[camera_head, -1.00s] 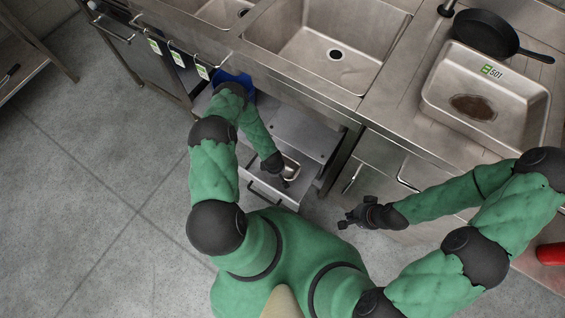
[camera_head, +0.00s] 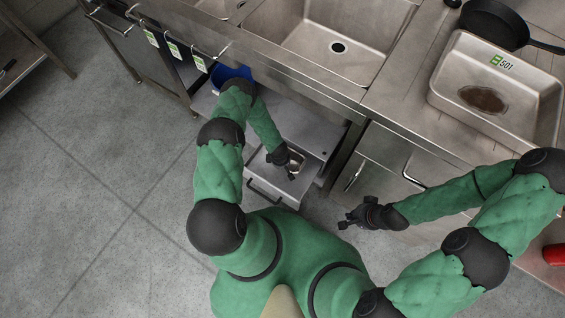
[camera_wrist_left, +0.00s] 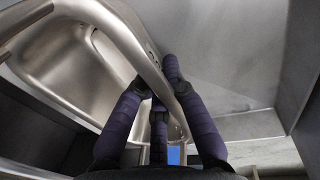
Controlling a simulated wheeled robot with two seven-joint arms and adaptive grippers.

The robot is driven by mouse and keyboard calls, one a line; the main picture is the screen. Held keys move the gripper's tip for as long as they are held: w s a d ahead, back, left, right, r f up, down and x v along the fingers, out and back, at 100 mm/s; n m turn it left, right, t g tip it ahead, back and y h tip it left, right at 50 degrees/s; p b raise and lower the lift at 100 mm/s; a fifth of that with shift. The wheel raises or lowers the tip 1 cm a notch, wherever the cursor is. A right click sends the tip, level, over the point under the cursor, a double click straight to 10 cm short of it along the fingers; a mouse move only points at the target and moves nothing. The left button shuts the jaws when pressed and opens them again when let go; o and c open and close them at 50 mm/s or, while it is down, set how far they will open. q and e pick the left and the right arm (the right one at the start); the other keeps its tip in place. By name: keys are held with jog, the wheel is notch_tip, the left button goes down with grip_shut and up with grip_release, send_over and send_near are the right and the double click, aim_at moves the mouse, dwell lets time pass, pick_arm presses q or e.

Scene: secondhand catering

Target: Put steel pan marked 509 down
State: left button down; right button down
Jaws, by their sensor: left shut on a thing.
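A small steel pan (camera_head: 296,161) is at the open drawer under the counter, and no marking on it is readable. My left gripper (camera_head: 286,165) is at its left side. In the left wrist view, the dark fingers of my left gripper (camera_wrist_left: 162,95) are shut on the rim of the steel pan (camera_wrist_left: 70,58). Whether the pan's base touches the drawer floor is hidden. My right gripper (camera_head: 350,219) hangs empty over the floor, right of the drawer; its finger gap is unclear.
The open drawer (camera_head: 272,195) juts out below the sink (camera_head: 310,45). A larger steel pan marked 501 (camera_head: 535,75) and a black frying pan (camera_head: 490,22) stand on the right counter. A blue object (camera_head: 232,72) is behind my left arm. Floor at left is clear.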

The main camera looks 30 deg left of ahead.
pick_arm(q)
jog(key=c, duration=1.8)
grip_release()
jog(key=shift+f, duration=0.15)
jog(key=o, duration=0.5)
jog(key=r+p, duration=0.1)
jog(key=r, duration=0.2)
jog(key=s+r+p, duration=0.1)
jog(key=r+p, duration=0.1)
jog(key=r, duration=0.2)
jog(key=r+p, duration=0.2)
jog(key=r, duration=0.2)
jog(key=shift+s+a+r, duration=0.15)
jog(key=shift+s+r, duration=0.05)
jog(key=shift+r, duration=0.05)
jog(key=shift+s+r, duration=0.1)
jog(key=shift+r, duration=0.4)
jog(key=s+d+r+m+h, duration=0.1)
jog(key=s+d+r+m, duration=0.3)
jog(key=d+r+m, duration=0.1)
jog(key=s+d+r+m+h, duration=0.1)
jog(key=s+d+r+m, duration=0.3)
jog(key=r, duration=0.3)
jog(key=s+d+r+m+g+h, duration=0.1)
jog(key=s+d+r+m, duration=0.3)
jog(key=d+r+m, duration=0.1)
jog(key=shift+s+d+r+m+h, duration=0.1)
jog(key=shift+d+r+m+h, duration=0.3)
jog(key=shift+d+r, duration=0.25)
